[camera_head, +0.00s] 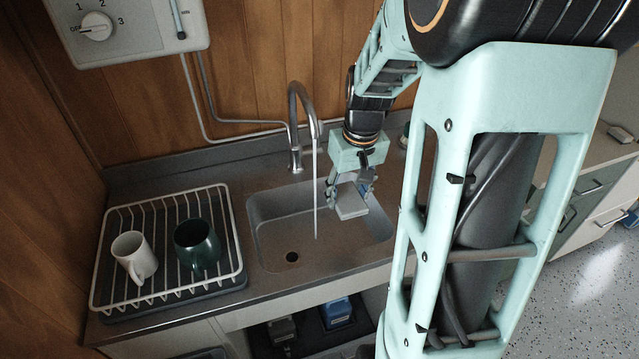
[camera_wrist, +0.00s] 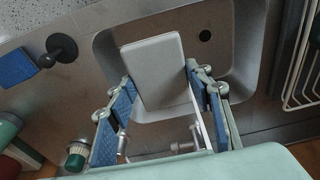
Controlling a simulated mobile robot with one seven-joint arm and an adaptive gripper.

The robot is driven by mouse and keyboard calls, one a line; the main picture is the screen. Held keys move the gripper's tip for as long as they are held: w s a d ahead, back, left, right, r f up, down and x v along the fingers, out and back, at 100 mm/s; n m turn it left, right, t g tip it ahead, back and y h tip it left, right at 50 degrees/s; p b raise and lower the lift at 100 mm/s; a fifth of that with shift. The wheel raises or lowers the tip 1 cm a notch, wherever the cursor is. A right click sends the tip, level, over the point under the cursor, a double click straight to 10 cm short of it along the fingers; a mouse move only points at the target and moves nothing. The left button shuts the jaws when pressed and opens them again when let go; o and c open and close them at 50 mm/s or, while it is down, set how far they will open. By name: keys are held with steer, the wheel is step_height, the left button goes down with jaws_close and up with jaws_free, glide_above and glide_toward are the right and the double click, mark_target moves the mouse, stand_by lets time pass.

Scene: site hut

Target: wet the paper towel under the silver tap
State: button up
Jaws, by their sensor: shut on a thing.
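The silver tap (camera_head: 297,105) stands behind the sink (camera_head: 262,215). A thin stream of water (camera_head: 315,195) falls straight from its spout into the basin. My gripper (camera_head: 350,191) is over the right part of the sink, pointing down. It is shut on the paper towel (camera_head: 349,205), a flat pale grey folded pad. In the wrist view the towel (camera_wrist: 155,65) sits between the two blue-padded fingers of my gripper (camera_wrist: 160,88), above the basin. In the head view the towel appears to the right of the stream, apart from it.
A wire dish rack (camera_head: 235,235) with a white mug (camera_head: 131,255) and a dark green mug (camera_head: 197,245) stands left of the sink. In the wrist view a blue sponge (camera_wrist: 14,68) and a black round-based object (camera_wrist: 62,46) lie on the counter. A heater (camera_head: 135,35) hangs above.

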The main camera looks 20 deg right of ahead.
mark_target(358, 203)
steer(key=s+r, duration=0.1)
steer(key=s+d+r+p, duration=0.1)
steer(key=shift+s+d+r+p, duration=0.3)
steer(key=shift+r, duration=0.05)
steer(key=shift+s+d+r+p, duration=0.45)
steer(key=shift+s+r, duration=0.2)
steer(key=shift+s, duration=0.2)
